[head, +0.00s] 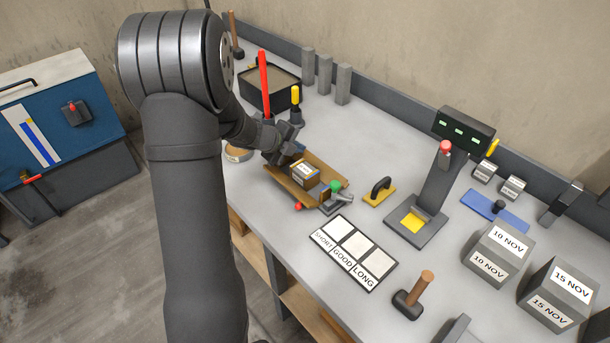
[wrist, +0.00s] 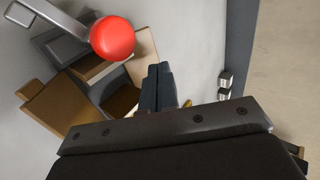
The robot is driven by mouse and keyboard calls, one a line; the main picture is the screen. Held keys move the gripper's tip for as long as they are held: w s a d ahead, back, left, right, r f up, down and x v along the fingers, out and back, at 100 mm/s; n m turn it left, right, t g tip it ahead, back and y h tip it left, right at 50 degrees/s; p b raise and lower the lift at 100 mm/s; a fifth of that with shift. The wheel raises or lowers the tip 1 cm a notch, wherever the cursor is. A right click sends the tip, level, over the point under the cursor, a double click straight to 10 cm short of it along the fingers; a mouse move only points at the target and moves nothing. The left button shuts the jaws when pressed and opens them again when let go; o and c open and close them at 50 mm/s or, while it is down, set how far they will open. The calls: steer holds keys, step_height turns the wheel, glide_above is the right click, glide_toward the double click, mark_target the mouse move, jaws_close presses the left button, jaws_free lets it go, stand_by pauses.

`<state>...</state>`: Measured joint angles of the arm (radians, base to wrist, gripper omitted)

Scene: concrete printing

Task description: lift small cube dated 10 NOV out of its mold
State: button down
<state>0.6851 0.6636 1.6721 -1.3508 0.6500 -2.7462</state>
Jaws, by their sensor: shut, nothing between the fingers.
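A small cube with a white label (head: 304,169) sits in the brown mold (head: 280,174) near the table's front edge; the label is too small to read. The mold's sides look spread apart, with a red knob (head: 298,206) and a green knob (head: 336,187) at its near end. In the wrist view the brown mold panels (wrist: 62,112) and the red knob (wrist: 112,38) lie to the left. My gripper (head: 292,140) is just behind the mold, above the table. Its dark fingers (wrist: 157,84) are together and empty in the wrist view.
A black tub (head: 268,92) and a red-handled tool (head: 264,75) stand behind my gripper. A yellow float (head: 379,192), a scale (head: 415,222) and a SHORT/GOOD/LONG board (head: 352,253) lie rightward. Larger cubes marked 10 NOV (head: 497,252) and 15 NOV (head: 558,292) stand at right.

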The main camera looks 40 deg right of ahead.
steer(key=c, duration=1.6)
jaws_free()
steer(key=shift+s+r+m, duration=0.15)
steer(key=shift+r+m, duration=0.05)
steer(key=shift+m, duration=0.1)
steer(key=o, duration=0.5)
steer(key=r+m, duration=0.1)
steer(key=s+m+y, duration=0.1)
steer(key=m, duration=0.1)
steer(key=shift+s+r, duration=0.15)
steer(key=shift+r, duration=0.25)
steer(key=s+d+r+m+g, duration=0.1)
steer(key=s+d+r+m, duration=0.1)
steer(key=m, duration=0.4)
step_height(320, 180, up, 9)
steer(key=m+t+y, duration=0.1)
steer(key=m+y, duration=0.8)
steer(key=m, duration=1.7)
glide_above(307, 171)
step_height(307, 171, down, 16)
steer(key=shift+f, duration=0.1)
